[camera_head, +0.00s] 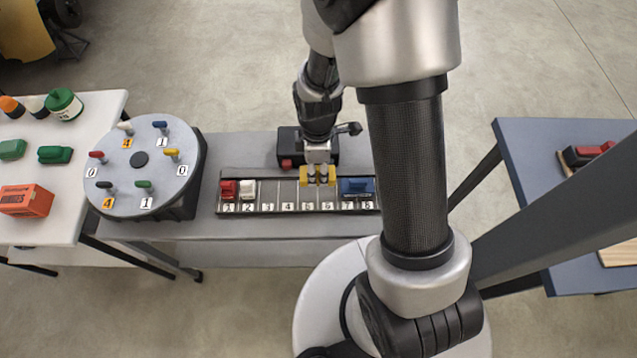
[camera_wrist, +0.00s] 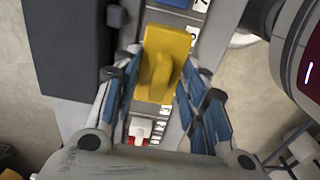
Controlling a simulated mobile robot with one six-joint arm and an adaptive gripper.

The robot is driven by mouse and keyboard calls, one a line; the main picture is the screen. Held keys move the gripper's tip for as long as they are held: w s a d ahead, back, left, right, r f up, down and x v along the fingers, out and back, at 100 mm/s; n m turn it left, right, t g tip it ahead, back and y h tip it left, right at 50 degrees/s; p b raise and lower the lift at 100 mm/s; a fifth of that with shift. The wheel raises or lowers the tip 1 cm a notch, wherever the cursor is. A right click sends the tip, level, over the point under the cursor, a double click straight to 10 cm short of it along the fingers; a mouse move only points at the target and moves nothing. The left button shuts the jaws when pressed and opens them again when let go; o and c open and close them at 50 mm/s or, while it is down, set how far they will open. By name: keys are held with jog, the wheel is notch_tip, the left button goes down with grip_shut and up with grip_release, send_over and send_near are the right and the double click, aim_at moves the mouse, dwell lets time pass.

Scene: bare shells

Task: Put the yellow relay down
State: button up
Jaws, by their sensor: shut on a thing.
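The yellow relay (camera_head: 318,181) is between the fingers of my gripper (camera_head: 318,168), over the numbered rack (camera_head: 265,208) around slots 5 and 6. In the wrist view the yellow relay (camera_wrist: 158,50) lies between the blue-padded fingers of my gripper (camera_wrist: 160,75), which is shut on it. I cannot tell whether its underside touches the rack or hangs just above it. A red relay (camera_head: 228,188) and a white relay (camera_head: 248,188) sit at slots 1 and 2. A blue relay (camera_head: 357,187) sits at the right end, around slots 7 and 8.
Slots 3 and 4 look empty. A dark box (camera_head: 289,147) stands behind the rack. Left are a round grey dial table (camera_head: 140,190) with coloured pegs and a white table (camera_head: 70,210) holding an orange box (camera_head: 25,201). A blue table (camera_head: 530,160) stands right.

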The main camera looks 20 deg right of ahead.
notch_tip(320, 180, down, 3)
jog(key=shift+a+r, duration=0.1)
jog(key=shift+r, duration=0.05)
jog(key=shift+w+f+b, duration=0.1)
jog(key=shift+f+b, duration=0.75)
jog(key=shift+f, duration=1.4)
jog(key=shift+f, duration=0.1)
jog(key=o, duration=1.1)
